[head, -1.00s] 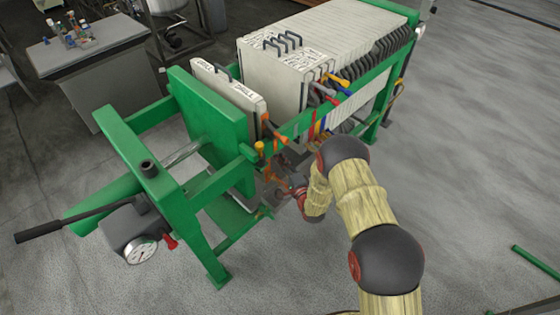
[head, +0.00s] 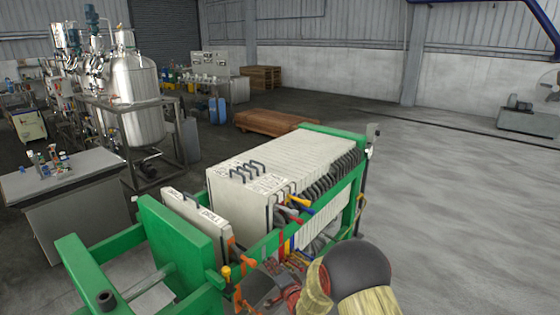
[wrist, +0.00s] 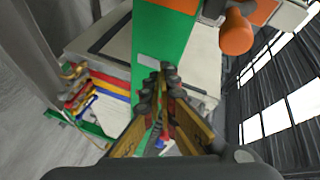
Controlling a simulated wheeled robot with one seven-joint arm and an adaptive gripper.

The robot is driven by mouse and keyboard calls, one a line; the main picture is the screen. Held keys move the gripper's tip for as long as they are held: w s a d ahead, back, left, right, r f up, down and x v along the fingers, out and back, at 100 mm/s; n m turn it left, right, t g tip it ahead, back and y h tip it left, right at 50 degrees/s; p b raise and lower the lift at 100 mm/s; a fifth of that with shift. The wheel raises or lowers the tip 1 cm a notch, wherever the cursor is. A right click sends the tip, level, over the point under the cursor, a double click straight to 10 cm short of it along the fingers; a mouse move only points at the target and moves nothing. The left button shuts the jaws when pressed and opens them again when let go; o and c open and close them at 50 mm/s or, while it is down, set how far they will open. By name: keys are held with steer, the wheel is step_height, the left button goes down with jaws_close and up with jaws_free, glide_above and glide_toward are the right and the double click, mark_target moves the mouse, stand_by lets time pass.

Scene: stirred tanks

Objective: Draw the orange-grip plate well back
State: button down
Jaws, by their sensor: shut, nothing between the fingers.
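The filter press stands in the head view, with a pack of pale plates (head: 300,160) on its green rails. One pale plate (head: 198,216) stands apart from the pack, close to the green end plate (head: 175,240). An orange grip (wrist: 236,33) shows large at the upper right of the wrist view. My gripper (wrist: 166,82) is shut and empty, its fingertips in front of the green rail (wrist: 165,45) and apart from the orange grip. In the head view my gripper (head: 262,290) is low beside the press, partly hidden by the arm.
Red, blue and yellow parts (wrist: 95,90) show at the left of the wrist view. A grey bench (head: 75,180) and steel tanks (head: 138,100) stand at the left. The floor right of the press (head: 460,200) is clear.

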steer(key=s+d+r+n+g+h, duration=0.25)
steer(key=d+r, duration=0.55)
steer(key=r, duration=0.5)
steer(key=s+d+r+n+g+h, duration=0.1)
steer(key=s+d+r, duration=0.3)
steer(key=s, duration=0.2)
steer(key=s+d+r+n+h, duration=0.1)
steer(key=s+d+r+h, duration=0.1)
steer(key=s+d+r, duration=0.3)
steer(key=s+d+r+n+g, duration=0.1)
steer(key=s+d+n+g, duration=0.1)
steer(key=s, duration=1.5)
steer(key=s+d+r+n+g+h, duration=0.1)
steer(key=s+d+r+n+g, duration=0.1)
steer(key=s, duration=1.6)
steer(key=shift+d+n+g, duration=0.35)
steer(key=shift+d+g, duration=0.3)
steer(key=shift+d, duration=0.05)
